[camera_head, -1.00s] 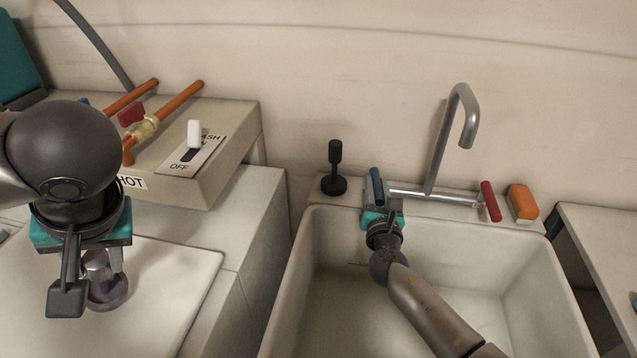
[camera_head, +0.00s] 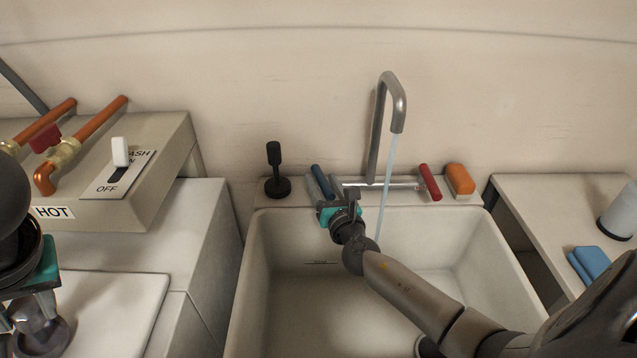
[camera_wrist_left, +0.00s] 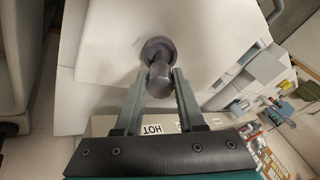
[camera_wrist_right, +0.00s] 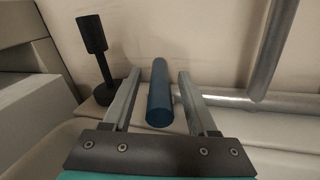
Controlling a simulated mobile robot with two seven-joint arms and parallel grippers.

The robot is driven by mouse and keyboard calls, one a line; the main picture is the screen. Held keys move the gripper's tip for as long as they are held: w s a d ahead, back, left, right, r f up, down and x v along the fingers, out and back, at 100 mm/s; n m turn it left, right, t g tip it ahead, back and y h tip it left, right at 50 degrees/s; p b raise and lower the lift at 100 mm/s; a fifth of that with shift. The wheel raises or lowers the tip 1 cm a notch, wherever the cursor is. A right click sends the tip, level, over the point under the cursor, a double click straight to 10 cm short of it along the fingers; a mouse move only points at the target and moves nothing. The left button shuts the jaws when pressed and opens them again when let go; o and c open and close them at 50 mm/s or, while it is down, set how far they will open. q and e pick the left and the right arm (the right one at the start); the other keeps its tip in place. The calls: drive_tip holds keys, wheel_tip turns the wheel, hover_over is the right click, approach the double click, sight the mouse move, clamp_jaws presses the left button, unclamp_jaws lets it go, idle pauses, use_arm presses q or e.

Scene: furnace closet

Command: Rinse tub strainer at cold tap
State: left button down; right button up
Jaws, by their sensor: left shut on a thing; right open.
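My left gripper (camera_wrist_left: 162,78) is shut on a dark grey knobbed piece with a round flange (camera_wrist_left: 157,48), apparently the tub strainer, over the white lid at left. In the head view the piece (camera_head: 36,330) is partly cut off at the lower left. The cold tap's blue handle (camera_head: 322,182) leans left. My right gripper (camera_wrist_right: 160,78) is open, its fingers either side of that blue handle (camera_wrist_right: 158,95); contact is unclear. A thin water stream (camera_head: 387,185) falls from the grey spout (camera_head: 392,100) into the white sink (camera_head: 470,245). The red handle (camera_head: 430,182) is at right.
A black stopper-like piece (camera_head: 277,170) and an orange sponge (camera_head: 460,180) sit on the sink ledge. A box with an OFF switch (camera_head: 121,153) and copper pipes is at left. A blue cloth (camera_head: 590,265) lies on the right counter. My right arm crosses the sink.

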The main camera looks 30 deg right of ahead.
drive_tip(key=v, duration=1.2)
drive_tip(key=shift+s+a+f, duration=0.1)
idle(0.4)
